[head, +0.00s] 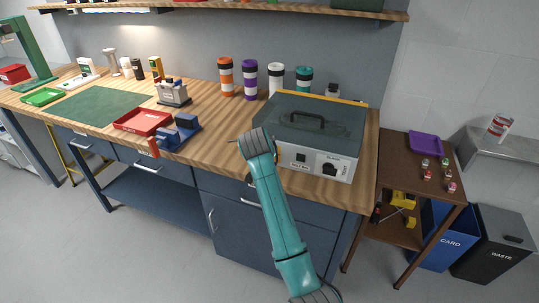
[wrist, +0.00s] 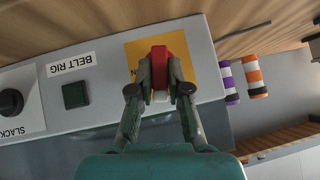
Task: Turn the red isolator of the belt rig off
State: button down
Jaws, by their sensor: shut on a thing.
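The belt rig (head: 342,160) is a grey box with a dark see-through lid on the bench. Its front panel also shows in the wrist view (wrist: 110,103), upside down. The red isolator (wrist: 175,43) sits on a yellow plate (wrist: 134,49) at one end of the panel. My gripper (wrist: 160,80) is shut on the red isolator, one finger on each side of it. The fingers cover part of the handle and plate, so the position marks are mostly hidden. In the head view my arm hides the isolator.
A black button (wrist: 75,95) and a black slack knob (wrist: 11,102) share the panel. Several banded jars, such as the purple one (head: 250,80), stand behind the rig. A red tray (head: 143,122) and a blue vise (head: 181,132) lie left. A brown side table (head: 400,160) stands right.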

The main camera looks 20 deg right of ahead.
jog(key=shift+w+a+f+n+g+h, duration=0.1)
jog(key=shift+a+n+g+h, duration=0.05)
jog(key=shift+n+g+h, duration=0.45)
dwell(0.3)
jog(key=c, duration=1.1)
grip_release()
jog(key=shift+a, duration=0.1)
jog(key=v, duration=1.2)
jog(key=shift+a+f, duration=0.1)
